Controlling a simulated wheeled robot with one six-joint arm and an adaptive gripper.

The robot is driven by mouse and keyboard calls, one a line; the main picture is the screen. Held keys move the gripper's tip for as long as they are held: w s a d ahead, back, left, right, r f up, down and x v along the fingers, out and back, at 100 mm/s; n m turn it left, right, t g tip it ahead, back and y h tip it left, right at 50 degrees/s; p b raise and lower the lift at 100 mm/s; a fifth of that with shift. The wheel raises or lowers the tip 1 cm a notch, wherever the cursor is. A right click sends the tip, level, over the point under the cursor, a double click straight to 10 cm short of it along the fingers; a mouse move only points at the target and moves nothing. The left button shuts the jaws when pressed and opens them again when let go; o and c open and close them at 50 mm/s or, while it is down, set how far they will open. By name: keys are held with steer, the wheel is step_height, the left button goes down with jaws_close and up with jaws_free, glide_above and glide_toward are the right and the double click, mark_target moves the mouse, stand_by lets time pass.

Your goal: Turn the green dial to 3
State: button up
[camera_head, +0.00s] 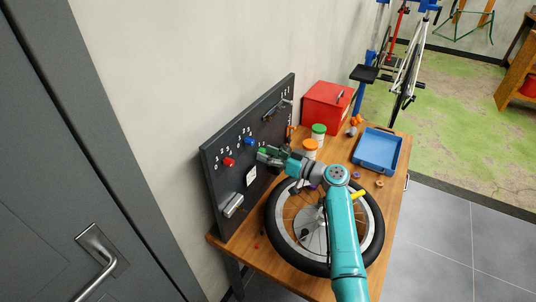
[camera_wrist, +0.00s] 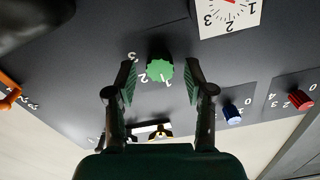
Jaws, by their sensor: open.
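The green dial (camera_wrist: 160,68) is on the dark upright panel (camera_wrist: 75,85). In the wrist view it sits between the two fingers of my gripper (camera_wrist: 161,80), with a gap on both sides. My gripper is open and faces the panel. Printed numbers 1, 2 and 3 show around the dial, upside down here. I cannot tell which number it points at. In the head view my gripper (camera_head: 268,154) is up at the panel, and a bit of the green dial (camera_head: 262,150) shows beside the fingers.
A blue dial (camera_wrist: 231,115) and a red dial (camera_wrist: 300,99) are on the same panel. A white numbered gauge (camera_wrist: 228,17) is close to the green dial. Below my arm a wheel (camera_head: 279,246) lies on the wooden table (camera_head: 396,192), with a blue tray (camera_head: 378,150) and red box (camera_head: 325,106).

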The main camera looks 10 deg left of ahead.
steer(key=shift+a, duration=0.1)
jaws_close()
